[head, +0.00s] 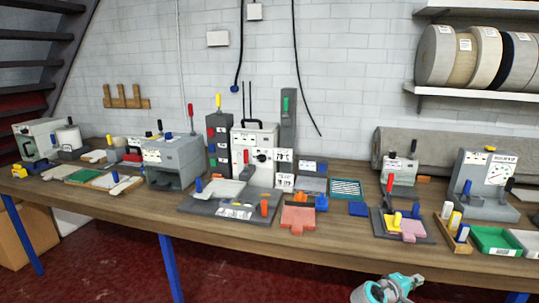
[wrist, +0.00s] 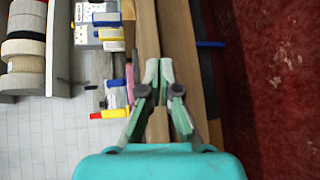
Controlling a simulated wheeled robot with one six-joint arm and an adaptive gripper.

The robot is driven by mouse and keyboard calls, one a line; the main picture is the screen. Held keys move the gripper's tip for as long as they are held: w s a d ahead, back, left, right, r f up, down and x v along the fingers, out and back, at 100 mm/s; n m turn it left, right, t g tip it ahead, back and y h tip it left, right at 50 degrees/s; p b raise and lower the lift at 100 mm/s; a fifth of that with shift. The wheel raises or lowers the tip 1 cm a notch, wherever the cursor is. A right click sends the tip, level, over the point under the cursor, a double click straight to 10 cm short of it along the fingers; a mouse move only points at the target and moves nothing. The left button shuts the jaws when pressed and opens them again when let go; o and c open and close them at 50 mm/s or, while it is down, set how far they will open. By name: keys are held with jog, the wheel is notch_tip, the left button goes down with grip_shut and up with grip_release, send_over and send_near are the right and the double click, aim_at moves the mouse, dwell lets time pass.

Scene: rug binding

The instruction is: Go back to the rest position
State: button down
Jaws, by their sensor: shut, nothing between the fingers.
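My gripper (wrist: 158,68) is shut and empty in the wrist view, its two green-grey fingertips together in front of the wooden bench edge. In the head view my gripper's teal arm end (head: 392,289) shows at the bottom, right of centre, in front of the workbench (head: 330,238) and over the red floor. The fingertips are hard to make out there. No object is held. How far the fingers are from the bench cannot be told.
Grey machines (head: 172,160), a green tray (head: 494,240) and small colored-handled tools crowd the bench. Large rolls (head: 460,58) sit on a wall shelf (head: 470,94). Blue legs (head: 171,268) hold the bench front. The red floor (head: 240,275) before the bench looks clear.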

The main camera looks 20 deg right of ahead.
jog(key=s+a+f+n+t+y, duration=0.1)
jog(key=s+a+f+t+y, duration=0.15)
jog(key=a+f, duration=0.45)
jog(key=s+a+f+n+t+y, duration=0.1)
jog(key=s+a+f+t, duration=0.2)
jog(key=a+f, duration=0.4)
jog(key=s+a+f+t+y, duration=0.2)
jog(key=s+a+f+y, duration=0.1)
jog(key=s+a, duration=0.35)
jog(key=s+a+f+t+y, duration=0.1)
jog(key=s+a+f+y, duration=0.15)
jog(key=s+a, duration=0.45)
jog(key=s+a+r+m+t+y, duration=0.15)
jog(key=s+a+r+y, duration=0.35)
jog(key=s+a, duration=0.75)
jog(key=s+a+r+m+t+y, duration=0.1)
jog(key=s+a+r+m+t, duration=0.1)
jog(key=s+r, duration=1)
notch_tip(320, 180, up, 4)
jog(key=shift+s+a+f+m+t, duration=0.15)
jog(key=shift+a+f+m+t, duration=0.15)
jog(key=shift+a+m, duration=0.5)
